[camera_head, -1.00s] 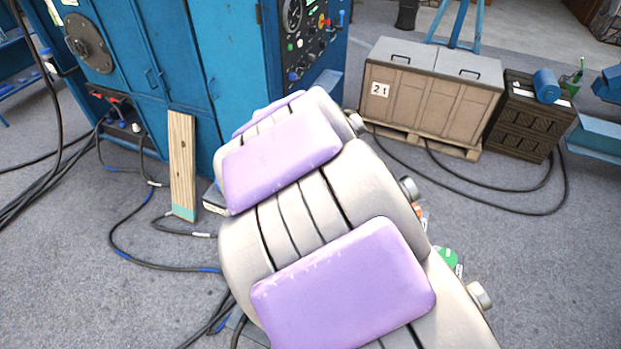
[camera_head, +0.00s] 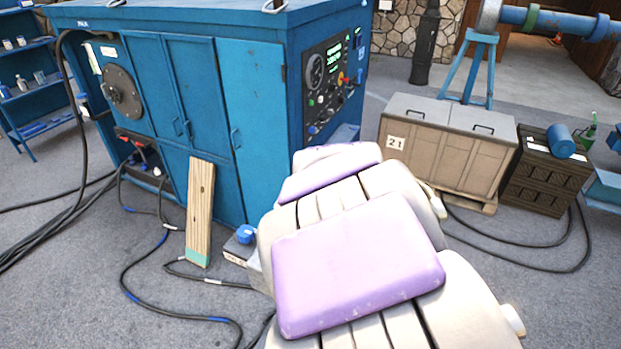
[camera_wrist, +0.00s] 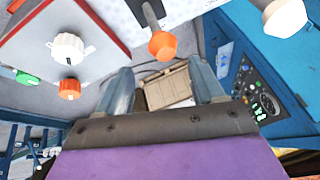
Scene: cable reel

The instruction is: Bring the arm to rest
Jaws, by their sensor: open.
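My arm (camera_head: 355,265), pale grey with lilac pads, rises from the bottom of the head view and reaches forward toward the blue cabinet. Its far end is foreshortened, and my gripper is hidden there. In the wrist view my gripper (camera_wrist: 163,72) shows two grey-blue fingers standing well apart. Nothing is held between them. The beige crate shows in the gap, farther off.
A blue cabinet (camera_head: 245,110) with a dial panel stands ahead. A plank (camera_head: 199,215) leans on it. A beige crate (camera_head: 440,160) marked 21 and a dark crate (camera_head: 540,185) stand right. Cables (camera_head: 135,270) cross the floor. Knobs (camera_wrist: 68,48) appear close in the wrist view.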

